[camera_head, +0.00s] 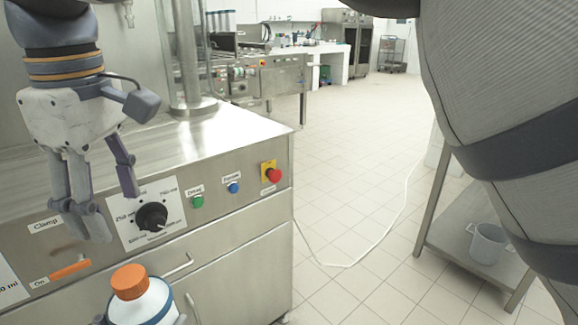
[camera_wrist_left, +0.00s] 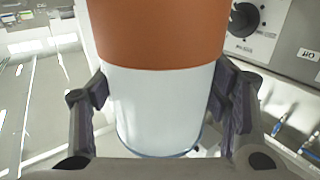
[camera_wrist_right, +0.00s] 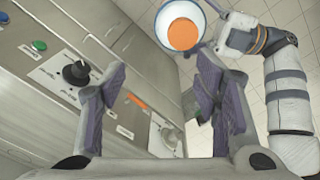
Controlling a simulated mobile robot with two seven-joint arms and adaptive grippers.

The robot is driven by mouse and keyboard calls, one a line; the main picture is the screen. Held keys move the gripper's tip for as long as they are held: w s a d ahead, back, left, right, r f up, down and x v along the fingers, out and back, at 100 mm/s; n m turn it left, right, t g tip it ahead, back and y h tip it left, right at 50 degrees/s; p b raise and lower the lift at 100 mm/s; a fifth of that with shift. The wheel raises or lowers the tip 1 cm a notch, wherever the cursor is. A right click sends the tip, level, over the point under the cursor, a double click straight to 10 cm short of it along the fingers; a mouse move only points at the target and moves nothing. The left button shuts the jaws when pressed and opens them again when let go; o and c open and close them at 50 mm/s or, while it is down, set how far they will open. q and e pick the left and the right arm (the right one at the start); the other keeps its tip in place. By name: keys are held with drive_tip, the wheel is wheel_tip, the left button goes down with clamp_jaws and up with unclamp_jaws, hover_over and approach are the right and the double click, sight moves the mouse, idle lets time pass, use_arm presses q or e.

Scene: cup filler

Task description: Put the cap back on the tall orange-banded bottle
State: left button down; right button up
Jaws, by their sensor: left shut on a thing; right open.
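The tall bottle (camera_head: 150,307) is white with a blue edge around its shoulder. Its wide orange band shows in the left wrist view (camera_wrist_left: 165,35). An orange cap (camera_head: 130,281) sits on top of the bottle; I cannot tell how tightly. The cap also shows from above in the right wrist view (camera_wrist_right: 182,34), centred on the white top. My right gripper (camera_head: 113,213) is open and empty, above and left of the cap, fingers pointing down.
The steel machine (camera_head: 240,240) stands right behind the bottle, with a black dial (camera_head: 151,217), an orange lever (camera_head: 70,269), and green, blue and red buttons (camera_head: 274,176). A low rack with a grey bucket (camera_head: 487,243) stands at right. Tiled floor between is clear except for a white cable (camera_head: 345,265).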

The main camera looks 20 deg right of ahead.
drive_tip(key=w+d+f+m+t, duration=0.1)
drive_tip(key=w+d+f+m, duration=0.15)
drive_tip(key=f, duration=0.35)
drive_tip(key=w+d+f+m, duration=0.2)
drive_tip(key=w+f, duration=0.2)
drive_tip(key=f, duration=0.3)
drive_tip(key=s+d+f+m+g+y, duration=0.1)
drive_tip(key=s+d+f, duration=0.25)
drive_tip(key=f, duration=0.65)
drive_tip(key=s+d+f+m+y, duration=0.1)
drive_tip(key=s+d+f+m, duration=0.15)
drive_tip(key=s+f, duration=0.45)
drive_tip(key=s+d+f+m+g, duration=0.1)
drive_tip(key=s+d+f, duration=0.4)
drive_tip(key=s+f, duration=0.15)
drive_tip(key=s+d+f+m, duration=0.1)
drive_tip(key=s+d+f, duration=0.3)
drive_tip(key=s+f, duration=0.3)
drive_tip(key=s+d+r+m+g+h, duration=0.1)
drive_tip(key=s+d+m+h, duration=0.1)
drive_tip(key=s+d, duration=0.5)
drive_tip(key=s, duration=0.6)
drive_tip(key=shift+s+r, duration=0.2)
drive_tip(key=shift+s, duration=0.1)
drive_tip(key=shift+d, duration=0.1)
